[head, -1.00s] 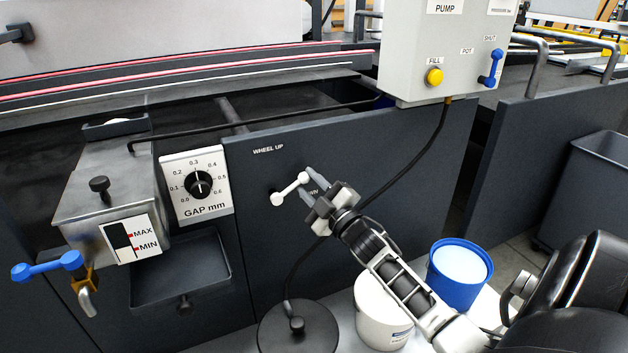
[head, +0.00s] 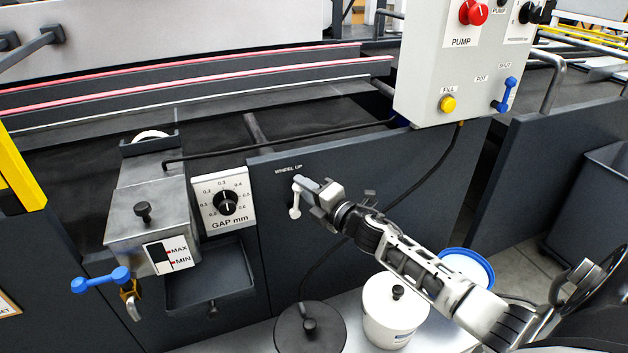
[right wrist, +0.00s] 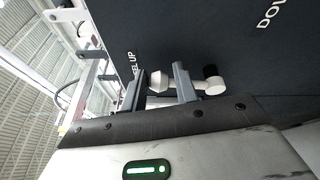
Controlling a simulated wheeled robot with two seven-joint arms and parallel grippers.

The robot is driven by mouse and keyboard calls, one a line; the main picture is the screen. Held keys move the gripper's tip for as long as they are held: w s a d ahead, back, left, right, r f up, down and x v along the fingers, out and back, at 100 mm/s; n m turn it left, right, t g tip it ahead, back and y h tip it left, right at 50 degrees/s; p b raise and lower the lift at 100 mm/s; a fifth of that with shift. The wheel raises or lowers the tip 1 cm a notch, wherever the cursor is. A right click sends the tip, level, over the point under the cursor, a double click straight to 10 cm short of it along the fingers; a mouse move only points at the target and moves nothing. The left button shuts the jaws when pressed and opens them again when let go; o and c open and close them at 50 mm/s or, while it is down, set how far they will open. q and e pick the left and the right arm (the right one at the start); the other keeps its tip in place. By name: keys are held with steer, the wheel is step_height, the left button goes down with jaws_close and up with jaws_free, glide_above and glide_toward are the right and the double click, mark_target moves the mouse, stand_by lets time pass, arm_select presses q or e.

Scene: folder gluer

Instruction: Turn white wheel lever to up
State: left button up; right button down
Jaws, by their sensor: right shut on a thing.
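The white wheel lever (head: 295,202) is on the dark machine panel below the WHEEL UP label (head: 288,169). It stands close to upright, its lower white end showing and its upper end at my fingers. My right gripper (head: 301,184) is shut on that upper end, just under the label. In the right wrist view the lever (right wrist: 195,87) runs from between the two fingers (right wrist: 157,86) to a hub with a black part beside it. My fingers hide part of the lever. My left gripper is not in view.
The GAP dial (head: 228,202) and a metal glue tank (head: 148,222) with a blue-handled valve (head: 101,279) are left of the lever. A grey pump box (head: 440,75) is at upper right.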

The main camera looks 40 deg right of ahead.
steer(key=shift+a+f+n+g+p, duration=0.2)
steer(key=shift+a+n+g+p, duration=0.1)
steer(key=shift+a+n+p, duration=0.5)
steer(key=shift+a+f, duration=0.15)
steer(key=shift+s+f, duration=0.1)
steer(key=shift+f, duration=0.1)
steer(key=c, duration=0.8)
jaws_free()
steer(key=shift+c, duration=0.2)
steer(key=shift+r, duration=0.1)
steer(key=shift+r, duration=0.15)
steer(key=s+d+r, duration=0.1)
steer(key=s+d, duration=0.1)
steer(key=s, duration=1.3)
steer(key=shift+s+d+r, duration=0.15)
steer(key=shift+s+d, duration=0.05)
